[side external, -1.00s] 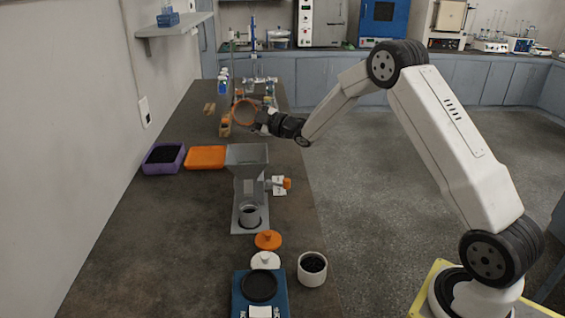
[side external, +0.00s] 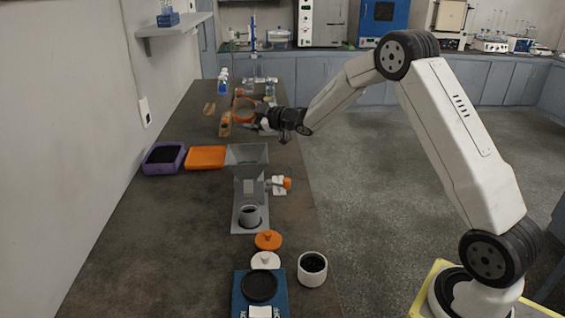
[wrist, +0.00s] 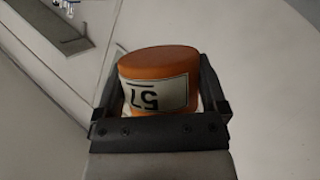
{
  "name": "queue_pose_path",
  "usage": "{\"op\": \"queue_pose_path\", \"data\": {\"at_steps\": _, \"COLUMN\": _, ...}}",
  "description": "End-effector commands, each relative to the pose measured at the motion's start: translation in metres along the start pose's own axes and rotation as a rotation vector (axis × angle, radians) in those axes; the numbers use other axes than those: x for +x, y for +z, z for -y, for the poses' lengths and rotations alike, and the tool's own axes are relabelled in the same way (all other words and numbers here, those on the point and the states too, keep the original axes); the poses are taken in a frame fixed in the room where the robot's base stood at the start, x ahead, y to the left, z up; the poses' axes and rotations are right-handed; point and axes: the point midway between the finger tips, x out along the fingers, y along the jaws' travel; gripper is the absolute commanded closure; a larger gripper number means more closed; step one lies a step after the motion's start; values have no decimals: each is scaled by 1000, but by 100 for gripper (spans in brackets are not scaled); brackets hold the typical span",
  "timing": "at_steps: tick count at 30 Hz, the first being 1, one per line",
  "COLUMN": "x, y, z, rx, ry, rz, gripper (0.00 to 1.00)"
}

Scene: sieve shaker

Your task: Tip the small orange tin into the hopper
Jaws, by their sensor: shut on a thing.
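The small orange tin (wrist: 158,72) is held between the two fingers of my gripper (wrist: 162,104) in the wrist view.
An orange ring-shaped thing (side external: 236,103) is close beside my gripper. An orange tray (side external: 205,157) and a purple tray (side external: 150,168) lie left of the hopper. Nearer are an orange lid (side external: 268,240), a white lid (side external: 265,260), a white pot (side external: 312,277) and a blue scale (side external: 243,300).

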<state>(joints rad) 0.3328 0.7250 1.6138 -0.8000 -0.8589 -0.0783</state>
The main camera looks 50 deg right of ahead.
Motion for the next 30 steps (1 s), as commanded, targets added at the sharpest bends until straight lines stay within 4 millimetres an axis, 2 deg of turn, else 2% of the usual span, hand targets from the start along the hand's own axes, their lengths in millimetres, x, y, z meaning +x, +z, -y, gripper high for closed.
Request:
{"op": "queue_pose_path", "data": {"at_steps": 14, "x": 0, "y": 0, "z": -1, "rx": 26, "ry": -11, "rz": 12, "gripper": 72}}
{"op": "queue_pose_path", "data": {"at_steps": 30, "x": -2, "y": -2, "z": 2, "rx": 239, "ry": -99, "rz": 107, "gripper": 72}}
